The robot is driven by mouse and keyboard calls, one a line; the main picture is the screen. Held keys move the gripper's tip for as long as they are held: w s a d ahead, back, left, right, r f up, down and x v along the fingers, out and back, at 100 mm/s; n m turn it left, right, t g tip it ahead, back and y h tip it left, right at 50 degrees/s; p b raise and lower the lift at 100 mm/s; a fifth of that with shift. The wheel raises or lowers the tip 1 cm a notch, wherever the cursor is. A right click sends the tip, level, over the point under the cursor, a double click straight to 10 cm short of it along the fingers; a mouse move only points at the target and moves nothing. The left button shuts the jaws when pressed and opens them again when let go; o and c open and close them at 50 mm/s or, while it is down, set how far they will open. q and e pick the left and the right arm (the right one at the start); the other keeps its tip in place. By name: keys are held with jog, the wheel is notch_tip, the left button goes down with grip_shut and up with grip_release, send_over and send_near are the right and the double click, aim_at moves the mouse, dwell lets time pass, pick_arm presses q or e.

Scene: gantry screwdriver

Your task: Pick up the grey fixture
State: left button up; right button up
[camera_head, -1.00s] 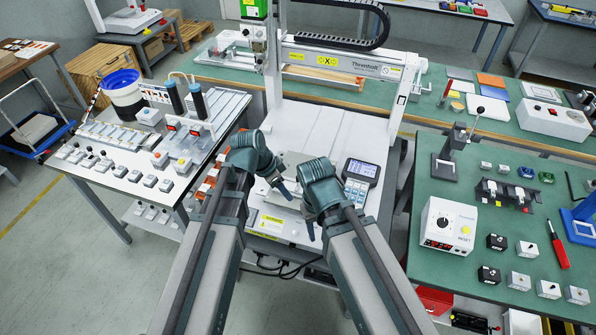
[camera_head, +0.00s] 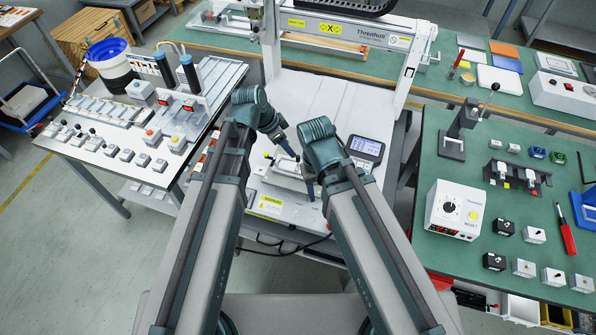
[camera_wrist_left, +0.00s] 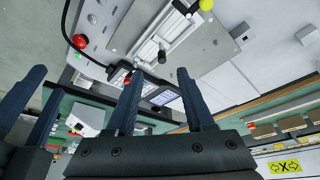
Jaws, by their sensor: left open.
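The grey fixture (camera_head: 286,180) is a flat pale-grey block with a small yellow knob, on the white bed of the gantry machine. In the left wrist view the grey fixture (camera_wrist_left: 172,32) shows a raised light block, a dark lever and a yellow ball. My left gripper (camera_head: 292,155) is open and empty, just above and beside the fixture; its fingers (camera_wrist_left: 158,72) point toward it. My right gripper (camera_head: 311,193) hangs at the fixture's right side; its fingers (camera_wrist_left: 46,80) look apart and empty. The arms partly hide the fixture in the head view.
A handheld controller (camera_head: 364,150) stands just right of the fixture. The gantry frame (camera_head: 411,65) rises behind it. A bench with small boxes (camera_head: 113,150) is at left. A green bench (camera_head: 470,180) with a control box (camera_head: 455,209) is at right. The bed behind is clear.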

aim_at(298, 161)
pick_arm(q)
jog(key=b+x, duration=0.4)
jog(key=x, duration=0.1)
jog(key=shift+d+f, duration=0.1)
jog(key=shift+f, duration=0.2)
jog(key=b+x, duration=0.5)
jog(key=shift+w+f, duration=0.2)
jog(key=shift+r, duration=0.1)
jog(key=shift+c, duration=0.2)
grip_shut()
dwell(0.8)
